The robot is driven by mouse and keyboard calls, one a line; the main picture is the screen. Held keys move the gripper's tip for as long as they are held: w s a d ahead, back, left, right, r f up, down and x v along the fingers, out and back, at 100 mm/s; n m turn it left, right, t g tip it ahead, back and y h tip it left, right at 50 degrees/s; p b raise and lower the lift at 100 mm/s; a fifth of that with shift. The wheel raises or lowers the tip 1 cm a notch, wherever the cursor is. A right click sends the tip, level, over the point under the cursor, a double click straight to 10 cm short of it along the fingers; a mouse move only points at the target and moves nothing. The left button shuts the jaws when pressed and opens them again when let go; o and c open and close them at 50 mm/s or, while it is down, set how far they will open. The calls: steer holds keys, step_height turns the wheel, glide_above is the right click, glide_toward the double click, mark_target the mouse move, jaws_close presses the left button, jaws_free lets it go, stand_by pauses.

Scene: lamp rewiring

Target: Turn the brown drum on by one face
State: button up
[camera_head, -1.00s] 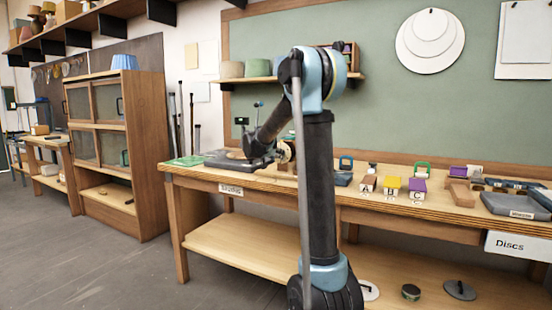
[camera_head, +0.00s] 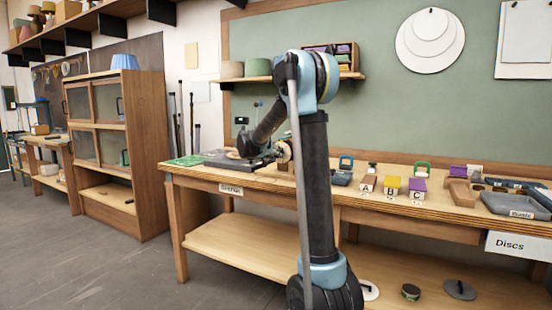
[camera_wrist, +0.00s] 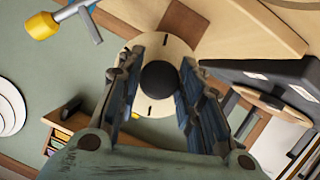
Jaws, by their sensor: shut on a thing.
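The drum shows its round pale face (camera_wrist: 148,47) in the wrist view, with short dark marks on it and a dark round knob (camera_wrist: 160,77) at its middle. In the head view the drum (camera_head: 284,151) is small, at the workbench's back, partly behind my arm. My gripper (camera_wrist: 162,76) has one finger on each side of the knob and is shut on it, facing the drum. The head view shows my gripper (camera_head: 271,153) beside the drum, too small for detail. The drum's brown side is hard to make out, and its lower face is hidden by the fingers.
The workbench (camera_head: 225,177) carries a dark tray (camera_head: 228,161) and a green mat (camera_head: 186,161) to the left. Lettered blocks (camera_head: 392,186) stand to the right, near a grey tray (camera_head: 512,205). A yellow-handled tool (camera_wrist: 42,26) shows in the wrist view.

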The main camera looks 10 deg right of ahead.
steer(key=shift+w+a+n+g+h, duration=0.15)
steer(key=shift+n+h, duration=0.4)
steer(key=shift+n, duration=0.4)
steer(key=shift+n+g+h, duration=0.1)
steer(key=shift+n+h, duration=0.5)
steer(key=shift+n, duration=0.3)
steer(key=shift+w+a+n+g+h, duration=0.15)
steer(key=shift+n+h, duration=0.4)
steer(key=shift+n, duration=0.4)
steer(key=shift+s+d+f+n, duration=0.1)
steer(key=shift+s+n, duration=0.1)
steer(key=shift+n, duration=0.2)
steer(key=o, duration=1.1)
steer(key=shift+c, duration=0.2)
steer(key=v, duration=1.2)
steer(key=shift+w, duration=0.2)
steer(key=shift+f, duration=0.2)
